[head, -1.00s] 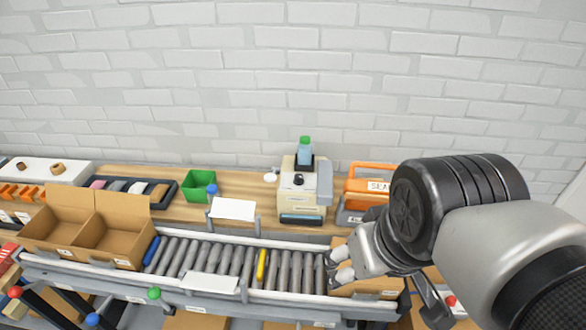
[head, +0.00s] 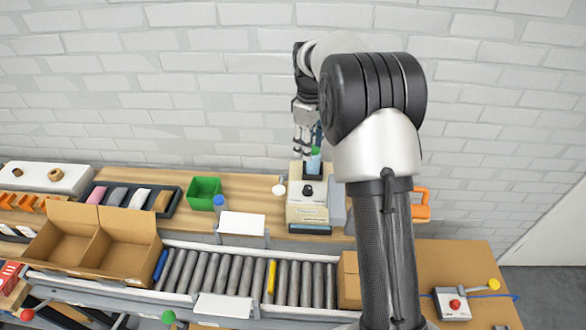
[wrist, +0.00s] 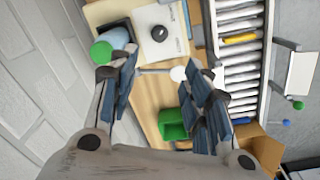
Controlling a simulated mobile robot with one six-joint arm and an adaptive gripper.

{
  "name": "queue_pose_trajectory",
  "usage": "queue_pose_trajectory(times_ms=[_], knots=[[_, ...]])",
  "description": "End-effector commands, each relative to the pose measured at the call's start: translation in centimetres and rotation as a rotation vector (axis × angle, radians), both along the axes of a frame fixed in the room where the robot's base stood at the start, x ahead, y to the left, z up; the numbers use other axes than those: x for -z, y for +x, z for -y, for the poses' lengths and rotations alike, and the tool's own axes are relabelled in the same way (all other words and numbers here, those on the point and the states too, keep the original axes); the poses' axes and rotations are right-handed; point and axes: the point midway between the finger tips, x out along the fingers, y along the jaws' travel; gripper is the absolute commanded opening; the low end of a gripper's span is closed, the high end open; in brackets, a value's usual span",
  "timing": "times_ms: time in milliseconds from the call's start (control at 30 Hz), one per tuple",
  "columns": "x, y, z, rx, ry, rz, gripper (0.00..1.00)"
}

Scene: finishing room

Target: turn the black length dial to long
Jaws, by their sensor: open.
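The black dial (head: 308,190) sits on the top face of a cream machine (head: 305,214) on the wooden bench. In the wrist view the dial (wrist: 158,33) is a round black knob near the top, beyond my fingertips, with small marks around it. I cannot read the marks. A blue bottle with a green cap (wrist: 101,52) stands in the machine beside the dial. My gripper (head: 303,149) is open and empty, above and behind the machine, close to the bottle. In the wrist view its fingers (wrist: 163,85) are spread wide, apart from the dial.
A white round piece (wrist: 178,74) on a lever is left of the machine. A green bin (head: 204,191) and a dark tray of colored pieces stand farther left. A roller conveyor (head: 215,272) runs in front. The brick wall is close behind my gripper.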

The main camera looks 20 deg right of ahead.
Motion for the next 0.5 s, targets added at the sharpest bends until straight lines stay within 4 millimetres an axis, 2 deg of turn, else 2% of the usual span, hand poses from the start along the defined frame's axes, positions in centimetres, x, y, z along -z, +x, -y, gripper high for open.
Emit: queue_pose_trajectory(times_ms=[167,267,500], knots=[[1.4,0.4,0.3,-0.013,0.001,-0.008,0.44],[2.8,0.3,0.3,-0.012,0.001,-0.009,0.44],[8.0,0.4,0.4,-0.011,0.001,-0.009,0.44]])
